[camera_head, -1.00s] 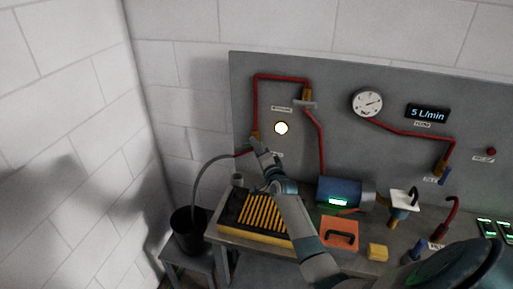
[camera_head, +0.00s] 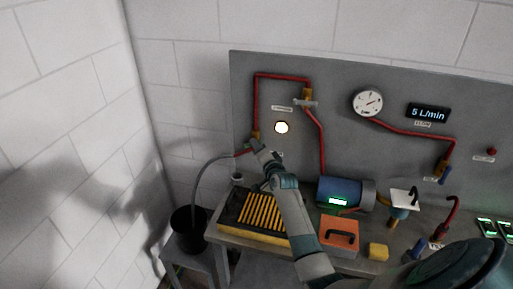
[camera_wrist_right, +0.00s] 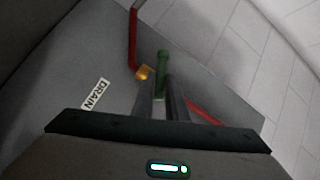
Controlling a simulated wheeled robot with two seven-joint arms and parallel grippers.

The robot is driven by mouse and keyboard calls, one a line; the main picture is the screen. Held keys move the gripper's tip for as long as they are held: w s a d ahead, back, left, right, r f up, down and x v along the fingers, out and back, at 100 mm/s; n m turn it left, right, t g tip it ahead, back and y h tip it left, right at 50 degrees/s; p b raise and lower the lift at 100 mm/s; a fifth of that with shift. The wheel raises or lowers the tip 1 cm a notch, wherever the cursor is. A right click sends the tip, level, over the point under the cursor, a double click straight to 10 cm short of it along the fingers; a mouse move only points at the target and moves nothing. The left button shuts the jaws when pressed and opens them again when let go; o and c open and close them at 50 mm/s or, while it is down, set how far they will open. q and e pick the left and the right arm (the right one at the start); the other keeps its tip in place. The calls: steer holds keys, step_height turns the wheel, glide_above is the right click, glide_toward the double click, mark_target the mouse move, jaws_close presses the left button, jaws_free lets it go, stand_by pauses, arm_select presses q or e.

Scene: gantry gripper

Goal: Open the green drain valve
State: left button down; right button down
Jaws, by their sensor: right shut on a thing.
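The green drain valve handle (camera_wrist_right: 161,72) shows in the right wrist view, upright between and beyond my fingers. Its brass body (camera_wrist_right: 145,72) sits beside it on the red pipe. My right gripper (camera_wrist_right: 160,100) is shut on the green handle. In the head view my right gripper (camera_head: 257,147) is at the lower left of the grey panel, just below the brass fitting (camera_head: 255,135), and it hides the handle. The DRAIN label (camera_wrist_right: 95,95) is left of the fingers in the wrist view. My left gripper is not in view.
A grey hose (camera_head: 198,178) runs from the valve down into a black bucket (camera_head: 188,222). Below my arm is a black and yellow grated tray (camera_head: 240,232). A blue cylinder (camera_head: 338,191), an orange box (camera_head: 338,233) and a yellow block (camera_head: 378,251) stand to the right. The panel shows 5 L/min (camera_head: 427,114).

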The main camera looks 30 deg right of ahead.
steer(key=n+g+h, duration=0.1)
steer(key=n+g, duration=0.1)
steer(key=w+r+n+g, duration=0.1)
steer(key=n+g, duration=0.2)
steer(key=a+n+g+h, duration=0.1)
steer(key=n+g, duration=0.1)
steer(key=shift+w+r+n+g+h, duration=0.15)
steer(key=shift+r+n+g+h, duration=0.15)
steer(key=shift+r, duration=0.05)
stand_by(0.4)
stand_by(0.5)
steer(key=c, duration=1.8)
jaws_free()
steer(key=shift+o, duration=0.2)
steer(key=shift+a, duration=0.1)
steer(key=b+v, duration=0.6)
steer(key=v, duration=1.1)
steer(key=shift+a, duration=0.15)
